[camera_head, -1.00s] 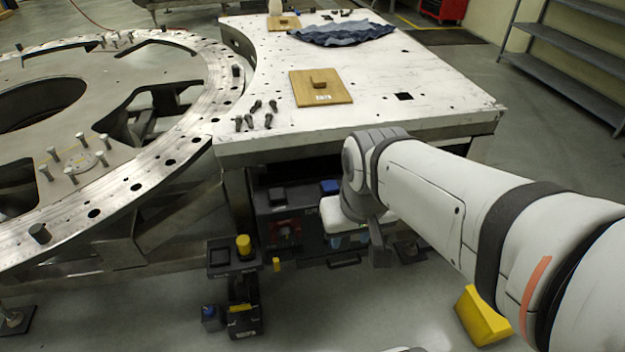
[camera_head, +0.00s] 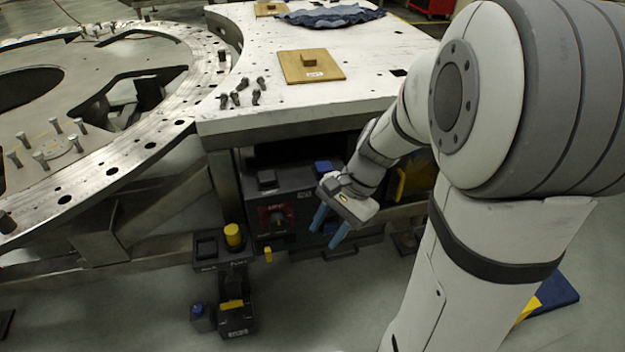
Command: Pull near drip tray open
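My gripper (camera_head: 329,228) is low in front of the dark cabinet under the white-topped table, with its two blue fingers apart, pointing down and empty. A dark, low tray front with a black handle (camera_head: 343,253), which looks like the near drip tray, sits at the bottom of that cabinet. It appears shut. The fingertips are just above the handle in the picture; I cannot tell the gap in depth. My gripper and arm hide part of the cabinet front and whatever lies to its right.
The table (camera_head: 380,60) overhangs above, holding a wooden board (camera_head: 311,67) and bolts. Open floor (camera_head: 320,310) lies in front.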

